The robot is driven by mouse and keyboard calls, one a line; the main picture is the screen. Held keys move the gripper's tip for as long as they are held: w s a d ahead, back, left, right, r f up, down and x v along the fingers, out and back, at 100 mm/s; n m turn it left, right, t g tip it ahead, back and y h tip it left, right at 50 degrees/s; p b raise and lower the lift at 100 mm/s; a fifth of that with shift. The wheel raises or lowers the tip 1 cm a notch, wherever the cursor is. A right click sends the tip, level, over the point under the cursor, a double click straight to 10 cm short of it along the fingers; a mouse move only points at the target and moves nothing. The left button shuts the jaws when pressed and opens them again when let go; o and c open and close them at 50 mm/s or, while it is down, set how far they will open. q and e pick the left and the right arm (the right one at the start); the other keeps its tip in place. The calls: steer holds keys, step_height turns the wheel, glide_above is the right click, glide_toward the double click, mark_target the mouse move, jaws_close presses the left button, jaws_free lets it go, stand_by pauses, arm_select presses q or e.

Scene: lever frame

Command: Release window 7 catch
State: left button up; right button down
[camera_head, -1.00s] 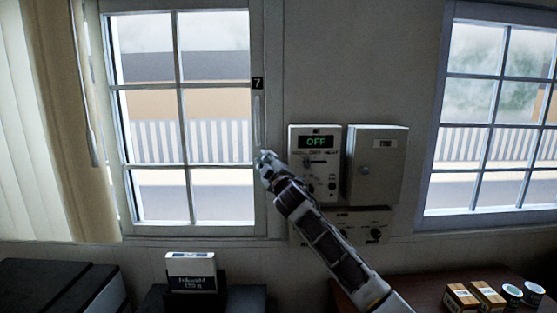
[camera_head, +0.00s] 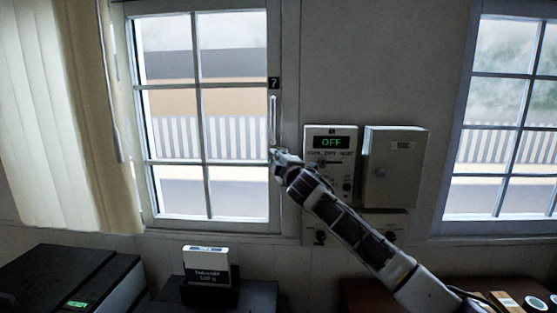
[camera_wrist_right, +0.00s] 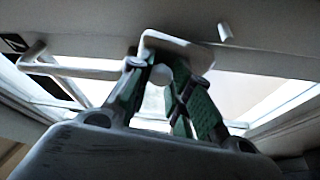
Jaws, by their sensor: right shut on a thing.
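Window 7 (camera_head: 205,110) stands shut in its white frame, with a black number 7 label (camera_head: 274,83) on the right side of the frame. Its catch (camera_head: 273,115) is a slim, pale upright handle just below the label. My right gripper (camera_head: 277,156) is at the catch's lower end. In the right wrist view, the green-padded fingers (camera_wrist_right: 165,85) are closed in on a pale part of the catch (camera_wrist_right: 180,47). The label (camera_wrist_right: 14,43) shows at upper left there. The exact contact is partly hidden by the fingers. My left gripper is out of view.
A control panel reading OFF (camera_head: 331,142) and a grey wall box (camera_head: 394,170) are right of the window, close to my right arm. A curtain (camera_head: 60,120) hangs at left. Below are a dark printer (camera_head: 60,275) and a small labelled box (camera_head: 207,267).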

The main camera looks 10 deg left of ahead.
steer(key=c, duration=1.3)
jaws_free()
steer(key=shift+a, duration=0.1)
steer(key=shift+s, duration=0.15)
steer(key=v, duration=1.1)
steer(key=shift+s+d, duration=0.25)
steer(key=shift+d, duration=0.05)
steer(key=shift+f, duration=0.2)
